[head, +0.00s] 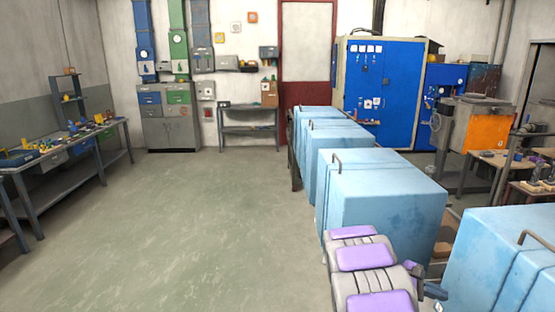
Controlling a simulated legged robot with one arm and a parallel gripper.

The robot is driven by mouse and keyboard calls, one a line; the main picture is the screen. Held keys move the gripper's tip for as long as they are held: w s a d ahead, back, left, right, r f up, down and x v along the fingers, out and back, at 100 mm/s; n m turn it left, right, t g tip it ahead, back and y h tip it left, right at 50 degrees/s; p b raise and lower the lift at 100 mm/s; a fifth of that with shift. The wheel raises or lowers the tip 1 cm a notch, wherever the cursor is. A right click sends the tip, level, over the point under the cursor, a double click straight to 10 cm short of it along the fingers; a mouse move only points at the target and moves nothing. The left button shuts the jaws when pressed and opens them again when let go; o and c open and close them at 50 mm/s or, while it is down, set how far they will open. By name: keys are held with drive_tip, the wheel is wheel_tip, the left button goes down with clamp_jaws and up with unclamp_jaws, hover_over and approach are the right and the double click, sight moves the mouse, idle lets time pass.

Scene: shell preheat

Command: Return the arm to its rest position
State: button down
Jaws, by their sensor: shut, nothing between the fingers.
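A grey form with purple panels (365,258) rises from the bottom edge, right of centre, and seems to be part of my own arm or body. A small dark part and a blue-grey part stick out on its right side. I cannot make out any gripper fingers here, so my gripper does not show clearly in this view. No object is seen held.
Light blue cabinets (385,205) stand in a row on the right, close beside the grey and purple form; another (490,250) is at lower right. A workbench (70,155) lines the left wall. A blue cabinet (385,95) stands behind. The green floor (200,220) is clear.

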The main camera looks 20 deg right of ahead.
drive_tip(key=s+a+r+m+t+y, duration=0.1)
drive_tip(key=s+a+y, duration=0.3)
drive_tip(key=s+a, duration=0.4)
drive_tip(key=s+a+r+m+t+y, duration=0.1)
drive_tip(key=s+a+m+y, duration=0.3)
drive_tip(key=a, duration=1.6)
drive_tip(key=s+a+r+m+t+y, duration=0.2)
drive_tip(key=s+a+t+y, duration=0.1)
drive_tip(key=s+a, duration=0.9)
drive_tip(key=a+y, duration=0.1)
drive_tip(key=a, duration=0.2)
drive_tip(key=shift+s, duration=0.15)
drive_tip(key=shift+d, duration=0.1)
